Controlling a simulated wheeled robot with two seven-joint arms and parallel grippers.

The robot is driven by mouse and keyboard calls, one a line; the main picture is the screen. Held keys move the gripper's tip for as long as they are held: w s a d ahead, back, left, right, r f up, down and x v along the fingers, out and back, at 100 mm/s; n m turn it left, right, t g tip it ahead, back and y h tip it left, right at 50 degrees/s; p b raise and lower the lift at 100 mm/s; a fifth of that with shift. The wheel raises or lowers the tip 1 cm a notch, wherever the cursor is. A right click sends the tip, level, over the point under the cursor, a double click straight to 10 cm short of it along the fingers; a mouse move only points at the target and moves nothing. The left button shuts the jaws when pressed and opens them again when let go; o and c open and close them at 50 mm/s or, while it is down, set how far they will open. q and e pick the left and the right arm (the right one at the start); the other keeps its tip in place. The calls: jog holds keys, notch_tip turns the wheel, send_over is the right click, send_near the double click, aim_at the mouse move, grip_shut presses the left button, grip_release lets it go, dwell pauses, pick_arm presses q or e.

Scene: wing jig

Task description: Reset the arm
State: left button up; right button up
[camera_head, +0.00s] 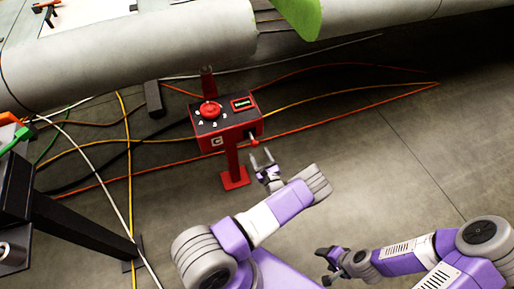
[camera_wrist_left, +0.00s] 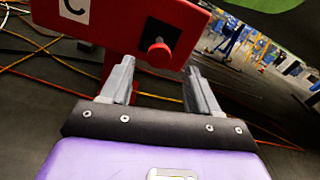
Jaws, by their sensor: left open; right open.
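A red control box (camera_head: 226,126) stands on a red post above the floor. Its top has a round red knob (camera_head: 210,110) with letters around it and a small green-lit display (camera_head: 243,103). A red button (camera_head: 254,141) sticks out of the box's side; it also shows in the left wrist view (camera_wrist_left: 159,54). My left gripper (camera_head: 262,158) is open just below and in front of this button; in the left wrist view (camera_wrist_left: 159,75) the button appears between its fingers, which look empty. My right gripper (camera_head: 330,265) is open and empty, low at the bottom of the head view.
Several orange, yellow, white and black cables (camera_head: 345,93) lie across the floor around the post. A large grey wing section (camera_head: 135,58) runs across the top. A dark frame (camera_head: 75,222) stands at the left. The floor at right is mostly clear.

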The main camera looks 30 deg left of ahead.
pick_arm(q)
jog(key=shift+s+d, duration=0.4)
jog(key=shift+d, duration=0.1)
